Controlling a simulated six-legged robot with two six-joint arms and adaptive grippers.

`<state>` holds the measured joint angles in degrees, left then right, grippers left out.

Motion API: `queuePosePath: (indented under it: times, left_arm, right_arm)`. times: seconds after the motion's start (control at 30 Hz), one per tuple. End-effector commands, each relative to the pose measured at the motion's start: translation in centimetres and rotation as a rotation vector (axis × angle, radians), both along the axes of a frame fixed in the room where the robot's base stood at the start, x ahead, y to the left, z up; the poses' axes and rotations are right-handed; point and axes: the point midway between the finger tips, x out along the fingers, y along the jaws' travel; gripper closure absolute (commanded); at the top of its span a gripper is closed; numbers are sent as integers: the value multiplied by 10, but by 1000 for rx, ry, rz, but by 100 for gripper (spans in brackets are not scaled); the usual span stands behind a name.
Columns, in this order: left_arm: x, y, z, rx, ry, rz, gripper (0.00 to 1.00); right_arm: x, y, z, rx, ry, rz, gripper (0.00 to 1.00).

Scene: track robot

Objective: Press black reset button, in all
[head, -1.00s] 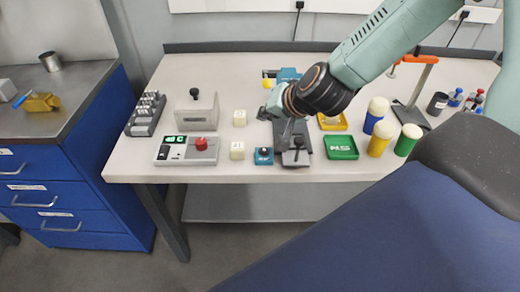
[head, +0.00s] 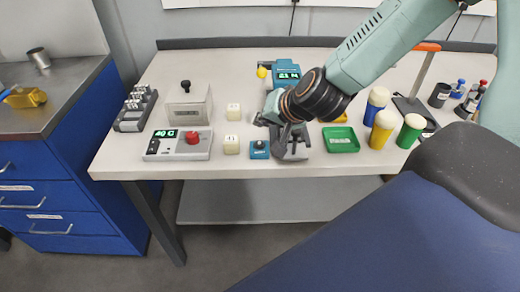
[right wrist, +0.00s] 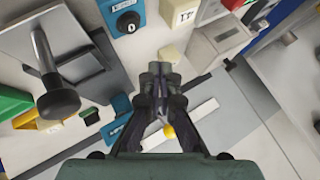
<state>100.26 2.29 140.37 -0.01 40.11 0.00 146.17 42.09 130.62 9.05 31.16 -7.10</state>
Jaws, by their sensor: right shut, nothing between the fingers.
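A small blue box (head: 259,149) with a black button on top stands near the table's front edge. In the right wrist view a blue box (right wrist: 120,8) with a round black part (right wrist: 128,22) shows at the top, and it looks like the same one. My right gripper (head: 262,120) is shut and empty, above the table just behind the blue box and apart from it. In the right wrist view its fingertips (right wrist: 160,78) are together, below the box in the picture. My left gripper is not in view.
Left of the blue box are cream cubes (head: 231,145) and a grey device (head: 160,146) with a red button (head: 192,137). Right of it stands a grey lever device (head: 297,150), partly hidden by my arm, then a green tray (head: 341,139) and coloured cylinders (head: 383,130).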

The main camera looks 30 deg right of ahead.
Motion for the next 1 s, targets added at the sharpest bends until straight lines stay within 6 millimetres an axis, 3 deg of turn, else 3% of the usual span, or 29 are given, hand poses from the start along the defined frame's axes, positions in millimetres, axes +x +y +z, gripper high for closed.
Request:
queuePosePath:
  times: [0.2,0.4,1.0]
  left_arm:
    - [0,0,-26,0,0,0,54]
    - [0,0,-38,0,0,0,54]
    - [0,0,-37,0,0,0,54]
  right_arm:
    - [0,0,-27,0,1,0,100]
    - [0,0,-40,-1,1,-1,100]
    - [0,0,-40,-1,0,-1,100]
